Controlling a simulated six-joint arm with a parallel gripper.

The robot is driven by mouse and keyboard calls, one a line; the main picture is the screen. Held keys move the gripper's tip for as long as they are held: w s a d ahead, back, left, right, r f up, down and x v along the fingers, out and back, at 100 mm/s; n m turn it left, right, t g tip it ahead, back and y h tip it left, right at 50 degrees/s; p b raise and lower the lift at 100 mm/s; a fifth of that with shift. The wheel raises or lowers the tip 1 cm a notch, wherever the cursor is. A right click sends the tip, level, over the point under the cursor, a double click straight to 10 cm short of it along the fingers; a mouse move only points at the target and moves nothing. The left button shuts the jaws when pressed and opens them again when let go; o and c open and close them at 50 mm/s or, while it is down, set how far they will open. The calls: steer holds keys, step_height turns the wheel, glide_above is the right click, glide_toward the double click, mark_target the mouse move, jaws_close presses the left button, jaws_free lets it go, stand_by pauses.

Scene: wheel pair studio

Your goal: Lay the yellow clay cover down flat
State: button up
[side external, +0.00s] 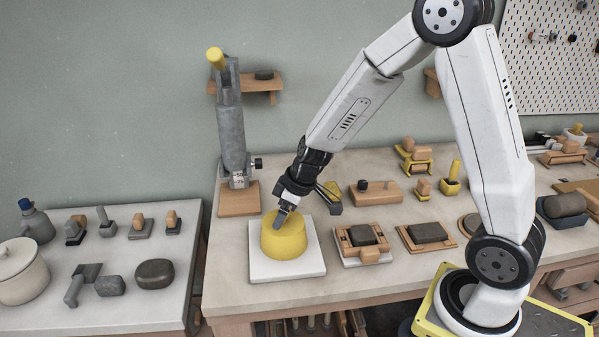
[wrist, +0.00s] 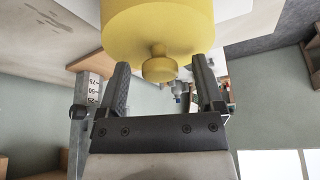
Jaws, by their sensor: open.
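The yellow clay cover (side external: 284,241) is a round, drum-shaped piece. It sits level on a white square board (side external: 262,273) near the front left of the table. In the wrist view the cover (wrist: 155,25) shows a small round knob (wrist: 159,70) on its top. My gripper (side external: 280,219) is over the top of the cover, pointing down. In the wrist view my gripper (wrist: 161,63) is open, one finger on each side of the knob, with gaps visible between knob and fingers. The side view hides the knob behind my gripper.
A grey stand with a tall column (side external: 232,135) on a wooden base rises behind left of the cover. A wooden tray with a dark block (side external: 363,236) lies close on the right. A separate table (side external: 110,245) holding grey tools is at left.

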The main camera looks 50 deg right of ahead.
steer(key=shift+f, duration=0.25)
steer(key=shift+w, duration=0.1)
jaws_close()
stand_by(0.3)
